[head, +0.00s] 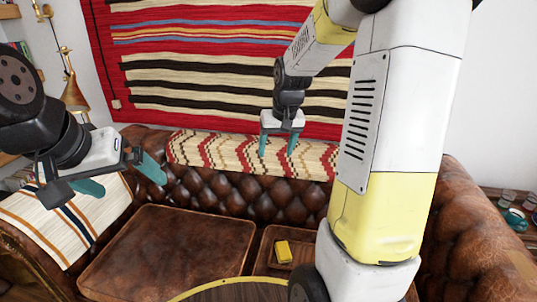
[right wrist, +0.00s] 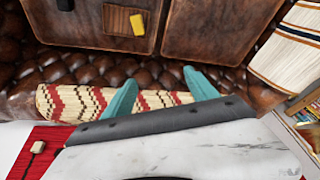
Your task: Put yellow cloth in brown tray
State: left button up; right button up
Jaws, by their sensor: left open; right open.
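The yellow cloth (head: 283,252) is a small folded block on the right seat cushion of the brown leather sofa. It also shows in the right wrist view (right wrist: 138,24), overlapping one side of a flat, slatted brown tray (right wrist: 115,20). Whether it lies fully inside the tray's edge I cannot tell. In the head view my right arm hides part of that cushion. My right gripper (head: 277,147) is open and empty, in front of the sofa back and well away from the cloth. My left gripper (head: 120,178) is open and empty above the left armrest.
The left seat cushion (head: 170,250) is bare. A patterned blanket (head: 230,152) covers the sofa back, and a striped throw (head: 65,225) lies over the left armrest. A side table with glassware (head: 514,217) stands at right. A round brown surface with a yellow rim is at the bottom.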

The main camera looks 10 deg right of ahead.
jog(key=s+a+r+t, duration=0.1)
jog(key=s+r, duration=0.2)
jog(key=s, duration=0.4)
jog(key=s+a+r+y, duration=0.1)
jog(key=s+a+r, duration=0.1)
jog(key=s, duration=0.6)
jog(key=s+a+r+n+t, duration=0.1)
jog(key=s+a+r, duration=0.1)
jog(key=s+r, duration=0.3)
jog(key=shift+s+a+t+y, duration=0.25)
jog(key=shift+s+t+y, duration=0.05)
jog(key=shift+s, duration=0.95)
jog(key=shift+r, duration=0.1)
